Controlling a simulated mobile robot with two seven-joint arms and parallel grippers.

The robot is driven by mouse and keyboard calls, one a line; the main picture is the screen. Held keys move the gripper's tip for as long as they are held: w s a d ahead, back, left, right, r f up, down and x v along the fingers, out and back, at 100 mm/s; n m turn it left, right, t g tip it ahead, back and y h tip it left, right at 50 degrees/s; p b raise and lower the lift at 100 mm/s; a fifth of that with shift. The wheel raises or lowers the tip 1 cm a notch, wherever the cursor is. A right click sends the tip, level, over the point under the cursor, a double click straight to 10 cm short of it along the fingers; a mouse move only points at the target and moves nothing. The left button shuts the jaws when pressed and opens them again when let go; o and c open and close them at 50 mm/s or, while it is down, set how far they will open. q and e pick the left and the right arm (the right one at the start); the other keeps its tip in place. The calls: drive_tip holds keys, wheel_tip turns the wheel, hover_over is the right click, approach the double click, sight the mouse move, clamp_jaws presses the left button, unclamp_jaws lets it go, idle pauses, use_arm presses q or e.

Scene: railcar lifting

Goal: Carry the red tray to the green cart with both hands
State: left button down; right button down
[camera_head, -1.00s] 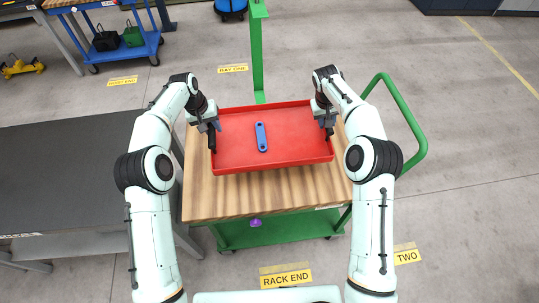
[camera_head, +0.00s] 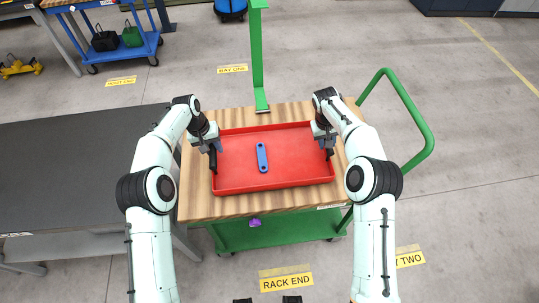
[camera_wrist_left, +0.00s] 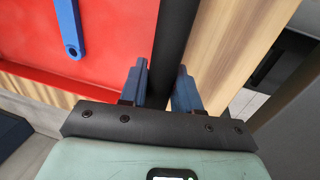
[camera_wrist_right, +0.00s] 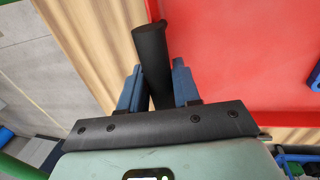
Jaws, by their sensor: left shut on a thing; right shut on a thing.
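The red tray (camera_head: 290,171) is level over the wooden top of the green cart (camera_head: 200,207), near its middle. I cannot tell whether its underside touches the wood. A blue bar with holes (camera_head: 262,157) lies inside the tray. My left gripper (camera_head: 213,149) is shut on the black handle at the tray's left side; this handle (camera_wrist_left: 176,45) shows between the fingers in the left wrist view. My right gripper (camera_head: 328,146) is shut on the right black handle, which also shows between the fingers in the right wrist view (camera_wrist_right: 152,58).
The cart has a green upright post (camera_head: 257,55) at the back and a green push handle (camera_head: 425,135) at the right. A dark table (camera_head: 75,185) stands to the left. A blue cart (camera_head: 120,50) is at the back left. Bare wood surrounds the tray.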

use_arm(q)
drive_tip(key=shift+s+f, duration=0.2)
drive_tip(key=shift+f, duration=0.3)
use_arm(e)
drive_tip(key=shift+s+f, duration=0.2)
drive_tip(key=shift+f, duration=0.35)
use_arm(q)
drive_tip(key=c, duration=0.8)
unclamp_jaws()
drive_tip(key=shift+r, duration=0.2)
use_arm(e)
drive_tip(key=c, duration=0.8)
unclamp_jaws()
drive_tip(key=shift+r, duration=0.2)
use_arm(q)
drive_tip(key=shift+w+r, duration=0.1)
wheel_tip(320, 180, up, 12)
drive_tip(key=a, duration=0.2)
drive_tip(key=shift+s+a+f, duration=0.15)
drive_tip(key=shift+s+f, duration=0.05)
use_arm(e)
wheel_tip(320, 180, up, 12)
drive_tip(key=a, duration=0.2)
drive_tip(key=shift+s+a, duration=0.15)
use_arm(q)
drive_tip(key=shift+s+f, duration=0.1)
use_arm(e)
drive_tip(key=shift+f, duration=0.2)
